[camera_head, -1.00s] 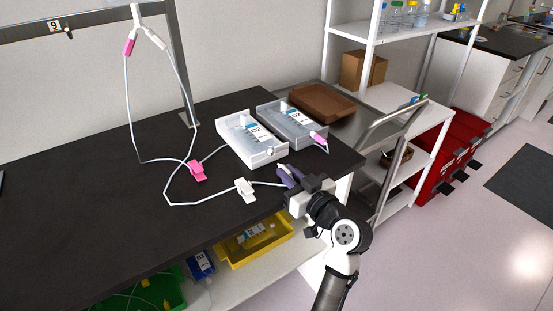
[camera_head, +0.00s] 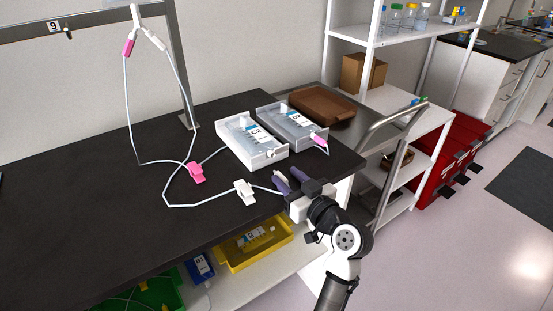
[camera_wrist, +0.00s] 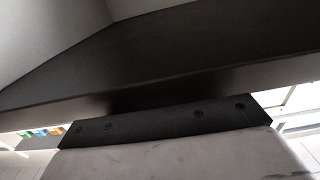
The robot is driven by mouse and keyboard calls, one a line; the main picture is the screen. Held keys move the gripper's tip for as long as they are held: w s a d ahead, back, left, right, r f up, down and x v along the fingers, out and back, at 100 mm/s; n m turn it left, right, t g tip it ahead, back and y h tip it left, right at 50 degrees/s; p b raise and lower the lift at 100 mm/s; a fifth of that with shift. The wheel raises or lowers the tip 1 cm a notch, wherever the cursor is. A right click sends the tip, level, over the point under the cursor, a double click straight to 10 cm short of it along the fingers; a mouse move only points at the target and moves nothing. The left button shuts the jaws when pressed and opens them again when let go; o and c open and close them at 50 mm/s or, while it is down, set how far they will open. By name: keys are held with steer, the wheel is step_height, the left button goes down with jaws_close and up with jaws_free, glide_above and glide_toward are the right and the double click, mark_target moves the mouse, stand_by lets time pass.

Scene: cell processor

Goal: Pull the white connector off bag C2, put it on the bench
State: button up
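Two clear bags in trays lie side by side on the dark bench (camera_head: 90,205). The nearer-left one, which seems to be bag C2 (camera_head: 245,150), has a white fitting (camera_head: 271,154) at its front right corner. The other bag (camera_head: 285,118) has a pink connector (camera_head: 319,140). A white tube with a white clamp (camera_head: 245,192) runs right to my gripper (camera_head: 288,179). The purple fingers are spread apart just in front of bag C2, over the bench's front edge. The tube's end and any white connector there are too small to make out.
A pink clamp (camera_head: 196,172) sits on the other tube branch, which rises to a hanging Y (camera_head: 145,30) at the stand. A brown tray (camera_head: 322,104) and a metal cart rail (camera_head: 385,122) lie to the right. The bench's left is clear.

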steer(key=b+v, duration=0.3)
steer(key=v, duration=1)
steer(key=shift+s+d, duration=0.25)
steer(key=shift+s, duration=0.05)
stand_by(0.7)
